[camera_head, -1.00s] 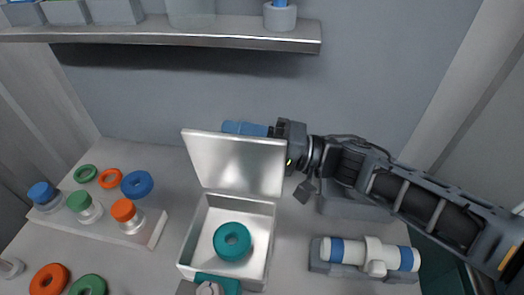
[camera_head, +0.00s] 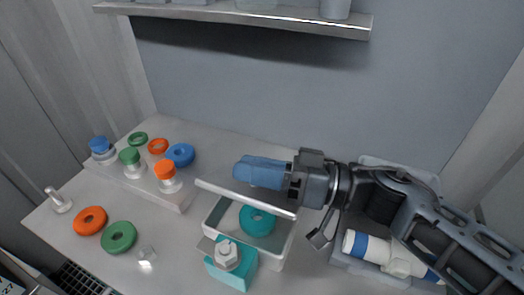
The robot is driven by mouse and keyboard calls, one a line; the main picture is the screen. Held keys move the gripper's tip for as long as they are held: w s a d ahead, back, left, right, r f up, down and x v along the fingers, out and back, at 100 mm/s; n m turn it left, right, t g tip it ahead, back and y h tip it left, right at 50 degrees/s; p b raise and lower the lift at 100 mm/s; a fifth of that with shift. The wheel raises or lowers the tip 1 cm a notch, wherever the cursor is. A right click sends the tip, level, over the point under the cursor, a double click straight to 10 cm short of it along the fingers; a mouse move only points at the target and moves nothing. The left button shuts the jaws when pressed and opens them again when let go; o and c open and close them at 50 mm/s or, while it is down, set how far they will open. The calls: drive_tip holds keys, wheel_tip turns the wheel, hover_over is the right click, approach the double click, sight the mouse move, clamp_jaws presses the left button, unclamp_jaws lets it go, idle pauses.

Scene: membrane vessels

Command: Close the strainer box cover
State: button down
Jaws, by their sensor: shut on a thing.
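The strainer box (camera_head: 275,254) is a white open box on the bench with a teal ring (camera_head: 257,221) inside. Its silvery cover (camera_head: 245,198) shows almost edge-on as a thin slanted strip above the box, leaving a gap through which the ring shows. My gripper (camera_head: 285,178) comes from the right, its jaws shut on a blue blocky piece (camera_head: 261,171). The piece lies just above and behind the cover strip; I cannot tell whether it touches it. The cover's hinge and underside are hidden.
A teal block with a pale hex nut (camera_head: 228,255) stands against the box's front. A rack (camera_head: 182,203) with capped vials and rings is at left. A white-and-blue vessel (camera_head: 385,252) lies at right under my arm. A shelf (camera_head: 250,20) hangs above.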

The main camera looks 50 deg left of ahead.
sight(250, 187)
drive_tip(key=shift+s+d+f+n+h+b, duration=0.25)
drive_tip(key=shift+s+f+n, duration=0.25)
drive_tip(key=shift+f+n, duration=0.25)
drive_tip(key=shift+s+d+f+n+h+b, duration=0.1)
drive_tip(key=shift+s+d+f+n, duration=0.35)
drive_tip(key=shift+n, duration=0.4)
drive_tip(key=shift+a+f, duration=0.1)
drive_tip(key=c, duration=0.8)
unclamp_jaws()
drive_tip(key=shift+c, duration=0.2)
wheel_tip(250, 187, up, 4)
drive_tip(key=shift+w+r, duration=0.1)
drive_tip(key=shift+r, duration=0.1)
drive_tip(key=d+r, duration=0.3)
drive_tip(key=d, duration=0.2)
drive_tip(key=w+d+r+b, duration=0.1)
drive_tip(key=d+r, duration=0.2)
drive_tip(key=d, duration=0.3)
drive_tip(key=shift+w+d+r, duration=0.25)
drive_tip(key=shift+d+r, duration=0.05)
drive_tip(key=shift+c, duration=0.3)
